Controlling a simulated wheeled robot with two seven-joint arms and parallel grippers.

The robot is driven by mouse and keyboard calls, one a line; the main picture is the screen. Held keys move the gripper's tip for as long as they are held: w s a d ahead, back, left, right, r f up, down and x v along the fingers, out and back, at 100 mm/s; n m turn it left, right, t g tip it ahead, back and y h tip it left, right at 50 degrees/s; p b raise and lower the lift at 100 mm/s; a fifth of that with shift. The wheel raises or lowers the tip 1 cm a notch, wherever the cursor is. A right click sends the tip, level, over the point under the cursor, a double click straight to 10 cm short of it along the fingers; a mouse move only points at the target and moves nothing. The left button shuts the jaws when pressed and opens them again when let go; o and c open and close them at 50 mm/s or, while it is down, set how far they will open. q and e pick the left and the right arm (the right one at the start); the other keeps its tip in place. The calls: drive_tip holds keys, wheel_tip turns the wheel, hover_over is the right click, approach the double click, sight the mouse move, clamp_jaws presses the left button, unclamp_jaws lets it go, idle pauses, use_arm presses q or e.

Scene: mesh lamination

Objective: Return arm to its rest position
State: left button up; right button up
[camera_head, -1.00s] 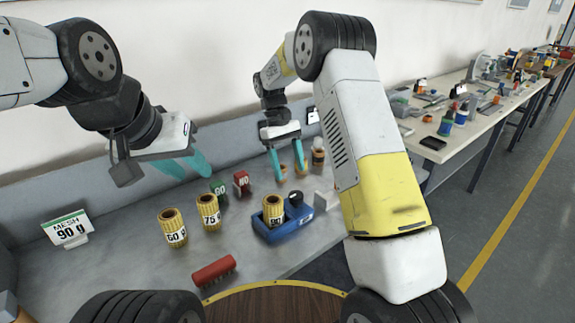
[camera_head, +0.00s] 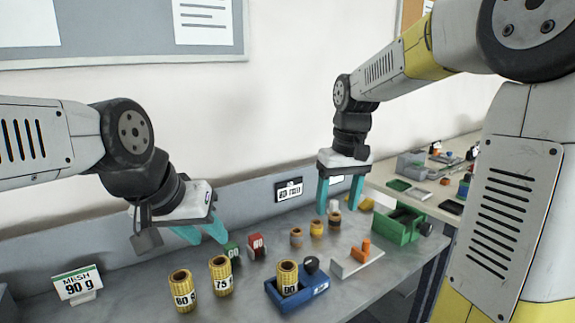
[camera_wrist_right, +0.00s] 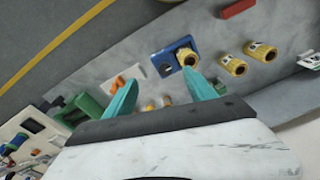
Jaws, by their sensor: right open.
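My right gripper (camera_head: 340,192) is open and empty above the back of the bench, its teal fingers pointing down and apart. In the right wrist view its fingers (camera_wrist_right: 160,98) spread with nothing between them. My left gripper (camera_head: 203,234) hovers at the left, its teal fingers tilted down near the green block (camera_head: 231,251); I cannot tell how far apart they are. A blue holder (camera_head: 305,292) on the bench carries a yellow mesh roll marked 90 (camera_head: 288,277); the holder also shows in the right wrist view (camera_wrist_right: 165,65).
Mesh rolls marked 60 (camera_head: 182,290) and 75 (camera_head: 221,275) stand left of the holder. A red block (camera_head: 256,246), small rolls (camera_head: 316,228), a white tray with an orange part (camera_head: 345,266) and a green device (camera_head: 400,226) share the bench. A mesh 90 g sign (camera_head: 77,284) stands left.

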drive_tip(key=s+d+r+m+t, duration=0.1)
drive_tip(key=s+t, duration=0.1)
drive_tip(key=s, duration=0.5)
drive_tip(key=s+d+r+m+t+y, duration=0.1)
drive_tip(key=s+m+t, duration=0.1)
drive_tip(key=s, duration=0.6)
drive_tip(key=shift+s+d+t, duration=0.3)
drive_tip(key=shift+d+t, duration=0.05)
drive_tip(key=shift+t, duration=0.35)
drive_tip(key=shift+r, duration=0.1)
drive_tip(key=shift+c, duration=0.4)
